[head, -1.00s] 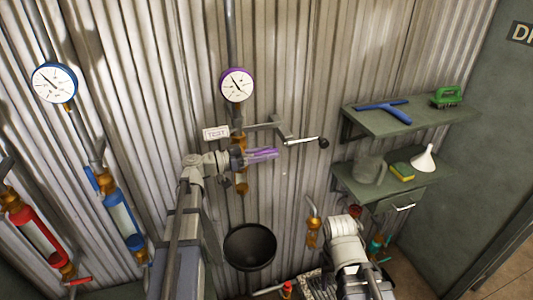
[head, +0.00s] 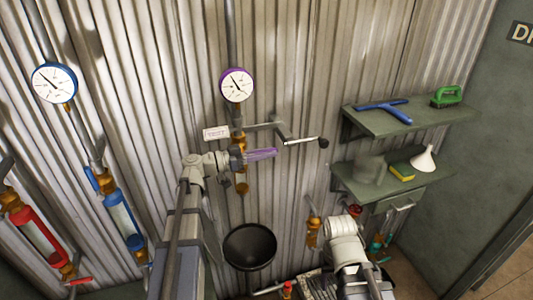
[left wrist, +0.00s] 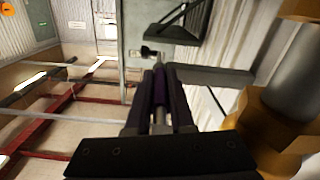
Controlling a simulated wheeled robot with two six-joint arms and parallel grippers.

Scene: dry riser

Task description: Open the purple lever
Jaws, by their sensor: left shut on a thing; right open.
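The purple lever (head: 262,154) sticks out to the right from the brass valve on the middle pipe, below the purple-rimmed gauge (head: 237,85). My left gripper (head: 242,157) reaches it from the left and is shut on it. In the left wrist view the purple grip (left wrist: 159,88) lies between the two dark fingers. The brass fitting (left wrist: 272,128) is close on the right there. My right arm's pale wrist (head: 344,228) is low, right of the black bowl, clear of the lever; its fingers are hard to make out behind the wrist.
A black bowl (head: 250,246) sits below the purple pipe. A crank with a black knob (head: 323,143) juts from the wall just right of the lever. Blue (head: 122,215) and red (head: 38,238) sight tubes stand left. Green shelves (head: 408,118) hold tools at the right.

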